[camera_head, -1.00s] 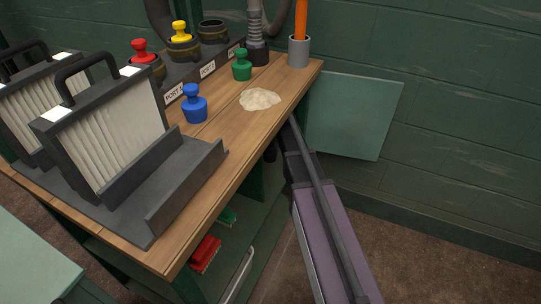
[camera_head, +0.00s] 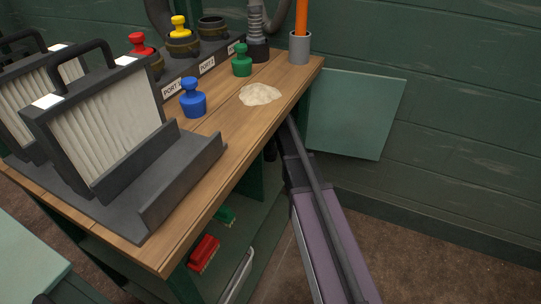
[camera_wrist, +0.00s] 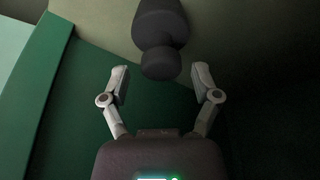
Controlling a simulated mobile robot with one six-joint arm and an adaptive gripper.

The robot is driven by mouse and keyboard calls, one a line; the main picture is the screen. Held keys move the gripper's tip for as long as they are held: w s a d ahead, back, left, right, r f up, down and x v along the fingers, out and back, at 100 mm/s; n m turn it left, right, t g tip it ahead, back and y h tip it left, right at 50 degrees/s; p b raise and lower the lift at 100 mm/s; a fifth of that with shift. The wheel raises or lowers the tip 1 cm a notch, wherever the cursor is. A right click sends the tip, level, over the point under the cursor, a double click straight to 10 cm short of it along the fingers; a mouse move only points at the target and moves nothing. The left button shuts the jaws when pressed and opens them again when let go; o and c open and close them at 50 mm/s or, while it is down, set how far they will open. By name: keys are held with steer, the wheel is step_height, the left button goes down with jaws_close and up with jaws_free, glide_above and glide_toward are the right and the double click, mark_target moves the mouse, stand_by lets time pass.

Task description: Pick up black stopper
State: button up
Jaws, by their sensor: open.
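The black stopper (camera_wrist: 160,25) is in the wrist view at top centre, with a wide body and a rounded knob pointing toward my gripper. My gripper (camera_wrist: 160,72) is open, one finger on each side of the knob's end, with a visible gap on both sides. I cannot tell how deep the knob lies between the fingers. In the head view I cannot make out the black stopper; my arm reaches down beside the bench's right end and hides part of that area.
The wooden bench (camera_head: 225,118) holds a blue stopper (camera_head: 193,98), a green stopper (camera_head: 242,61), a pale powder pile (camera_head: 260,94), a grey cup (camera_head: 299,48) and filter panels (camera_head: 105,125). Red (camera_head: 139,44) and yellow (camera_head: 179,27) stoppers stand behind. A red brush (camera_head: 204,252) lies on the lower shelf.

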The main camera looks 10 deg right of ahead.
steer(key=shift+b+x, duration=1.3)
steer(key=shift+x, duration=0.4)
jaws_close()
steer(key=shift+r, duration=0.2)
step_height(320, 180, up, 4)
steer(key=p, duration=0.4)
steer(key=shift+f, duration=0.1)
steer(key=s+d+p, duration=0.1)
steer(key=s+d, duration=0.4)
steer(key=s, duration=1)
steer(key=shift+d+r, duration=0.25)
steer(key=shift+r, duration=0.15)
